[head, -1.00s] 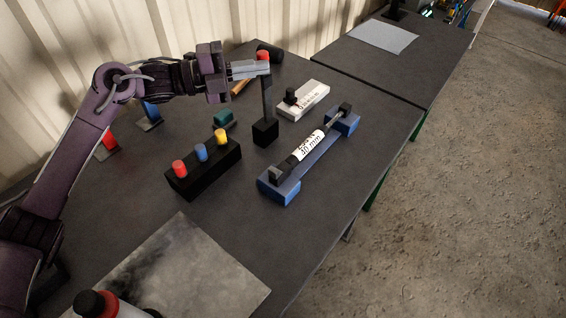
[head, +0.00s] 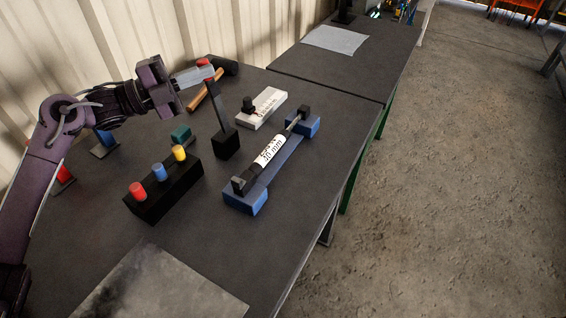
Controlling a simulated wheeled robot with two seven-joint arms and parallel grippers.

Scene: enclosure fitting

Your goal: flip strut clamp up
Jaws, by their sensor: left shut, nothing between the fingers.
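A black clamp block (head: 226,146) stands on the table with a dark lever (head: 216,107) rising from it. The lever has a red tip (head: 203,62) and leans to the left and back. My left gripper (head: 212,72) is shut and empty, its grey fingers at the lever's upper end, just below the red tip. I cannot tell whether they touch it. A strut (head: 272,150) with a white "mm" label lies in a blue cradle (head: 245,201) to the right of the clamp block, with black pieces at both ends. My right gripper is not in view.
A black box (head: 160,198) with red, blue and yellow pegs stands in front of the clamp. A white block (head: 262,108) with a black knob is behind the strut. A wooden-handled mallet (head: 204,90) lies behind my fingers. A grey mat (head: 160,288) lies at the front.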

